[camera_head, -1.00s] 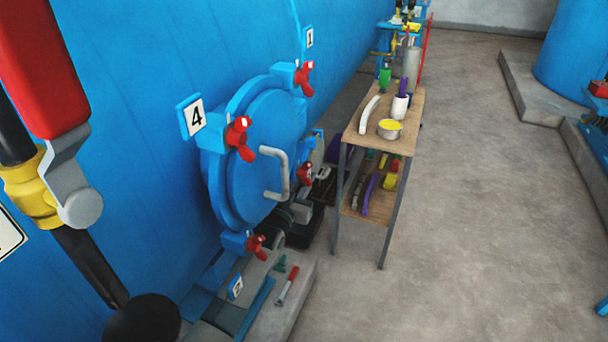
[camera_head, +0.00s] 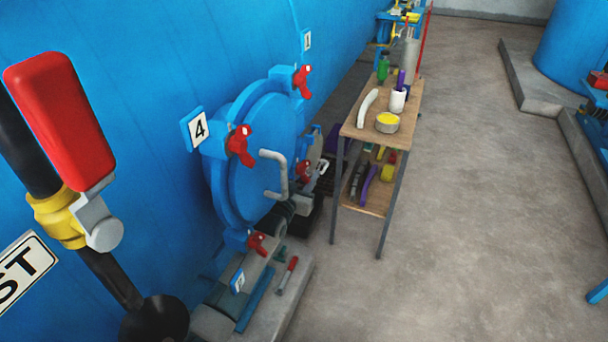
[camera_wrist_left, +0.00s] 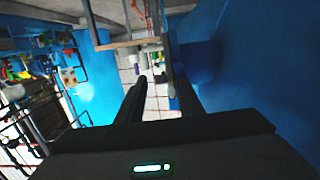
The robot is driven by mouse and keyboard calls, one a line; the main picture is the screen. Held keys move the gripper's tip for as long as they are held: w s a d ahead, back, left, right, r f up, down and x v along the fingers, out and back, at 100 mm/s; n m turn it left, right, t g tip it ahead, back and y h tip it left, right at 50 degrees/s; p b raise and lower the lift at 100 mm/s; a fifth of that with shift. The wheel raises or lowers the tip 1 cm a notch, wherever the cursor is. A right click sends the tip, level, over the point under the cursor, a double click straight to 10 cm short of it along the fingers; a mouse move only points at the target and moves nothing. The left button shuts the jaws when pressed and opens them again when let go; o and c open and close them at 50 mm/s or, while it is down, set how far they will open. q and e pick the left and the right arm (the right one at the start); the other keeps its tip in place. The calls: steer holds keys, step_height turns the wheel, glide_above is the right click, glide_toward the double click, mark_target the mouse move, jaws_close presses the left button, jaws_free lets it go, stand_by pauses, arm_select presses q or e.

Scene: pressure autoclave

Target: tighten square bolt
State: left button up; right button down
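The round blue hatch (camera_head: 243,170) stands shut against the big blue vessel wall. Red wing-shaped clamp handles sit around its rim: an upper one (camera_head: 302,82), a left one (camera_head: 240,146), a right one (camera_head: 304,171) and a lower one (camera_head: 257,243). I cannot tell which part is the square bolt. My left gripper (camera_wrist_left: 158,100) shows in the left wrist view as two dark fingers, apart, with nothing held between them. I cannot make it out in the head view. My right gripper is not in view.
A red-handled valve (camera_head: 70,130) on a black pipe is close at left. A wooden two-shelf table (camera_head: 362,131) stands right of the hatch, carrying a cup (camera_head: 398,101) and a yellow-topped tin (camera_head: 387,123). A red-handled tool (camera_head: 288,274) lies on the concrete plinth.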

arm_select(q)
steer(key=shift+a, duration=0.25)
steer(key=v, duration=1.7)
steer(key=shift+s+b, duration=0.15)
steer(key=shift+b, duration=0.2)
steer(key=shift+d, duration=0.1)
